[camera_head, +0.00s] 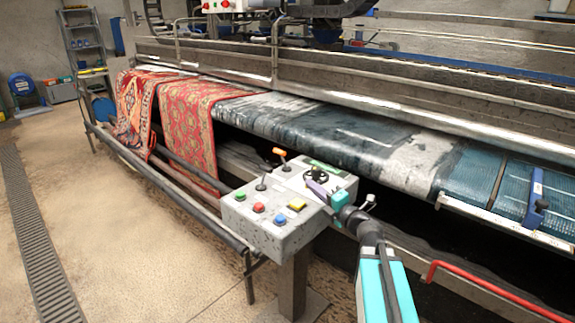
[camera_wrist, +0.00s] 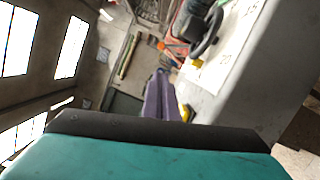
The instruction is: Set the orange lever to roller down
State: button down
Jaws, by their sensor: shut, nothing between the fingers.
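The orange lever (camera_head: 280,154) stands at the back of the grey control box, its knob leaning to the upper left of its base. In the wrist view an orange shape that looks like its handle (camera_wrist: 174,46) shows past the fingers, near a black round knob. My gripper (camera_head: 311,185) is over the right part of the box, to the right of and nearer than the lever, and apart from it. Its purple fingers are shut and empty, and they also show in the wrist view (camera_wrist: 160,74). The lever's markings are too small to read.
The control box (camera_head: 283,240) also carries a black handwheel (camera_head: 316,175), a black lever (camera_head: 261,184) and red, green, blue and yellow buttons (camera_head: 297,204). The handwheel is close beside my fingers. Behind is the machine bed with red rugs (camera_head: 190,120). A red pipe (camera_head: 490,285) runs at right.

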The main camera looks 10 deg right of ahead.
jog(key=shift+w, duration=0.1)
send_near(283, 160)
jog(key=shift+w+a+r, duration=0.6)
jog(key=shift+w+a, duration=0.15)
jog(key=shift+a, duration=0.25)
jog(key=shift+w+a+r, duration=0.6)
jog(key=shift+w+a, duration=0.15)
jog(key=shift+a, duration=0.2)
jog(key=shift+w+a+r, duration=0.6)
jog(key=shift+w+a, duration=0.15)
jog(key=shift+a, duration=0.25)
jog(key=shift+a+r+m+p, duration=0.2)
jog(key=shift+m+p, duration=0.1)
jog(key=shift+p, duration=0.75)
